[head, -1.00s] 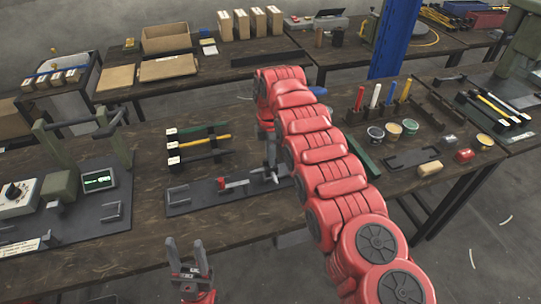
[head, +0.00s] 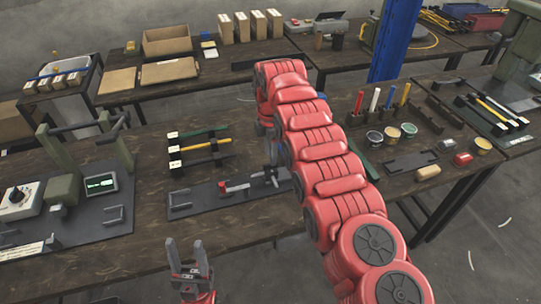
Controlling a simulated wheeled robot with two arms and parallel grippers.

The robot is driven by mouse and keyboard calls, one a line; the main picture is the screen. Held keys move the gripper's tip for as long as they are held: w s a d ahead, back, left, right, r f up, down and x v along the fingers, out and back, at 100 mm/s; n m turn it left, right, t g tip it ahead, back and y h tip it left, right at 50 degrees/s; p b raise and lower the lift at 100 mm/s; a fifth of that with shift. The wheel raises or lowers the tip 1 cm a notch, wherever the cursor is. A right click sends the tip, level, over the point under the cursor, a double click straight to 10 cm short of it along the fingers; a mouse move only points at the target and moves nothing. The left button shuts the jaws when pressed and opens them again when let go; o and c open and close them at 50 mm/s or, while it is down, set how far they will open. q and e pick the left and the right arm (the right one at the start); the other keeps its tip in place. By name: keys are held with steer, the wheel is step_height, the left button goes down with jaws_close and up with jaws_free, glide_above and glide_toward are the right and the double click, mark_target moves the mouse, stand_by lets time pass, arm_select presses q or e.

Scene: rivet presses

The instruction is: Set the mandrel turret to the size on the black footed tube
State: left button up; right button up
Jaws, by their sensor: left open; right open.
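A small rack holds a green tube, a yellow tube and a black tube (head: 207,161), which lies nearest me. White tags sit at their left ends, too small to read. In front is a grey base plate (head: 205,201) with a red lever (head: 236,187) and a dark, spoked piece (head: 268,176) that looks like the mandrel turret. My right gripper (head: 272,153) is open, pointing down just above and behind this piece, partly hidden by my red arm. I cannot tell whether it touches. My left gripper (head: 188,256) is open and empty, at the table's front edge.
A press with a green-lit display (head: 101,184) and a dial box (head: 18,198) stands at left. At right are several small cups (head: 409,130), coloured upright sticks (head: 375,96) and a dark tray (head: 411,161). Bare wood lies in front of the base plate.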

step_height(320, 180, up, 14)
steer(key=p, duration=1.2)
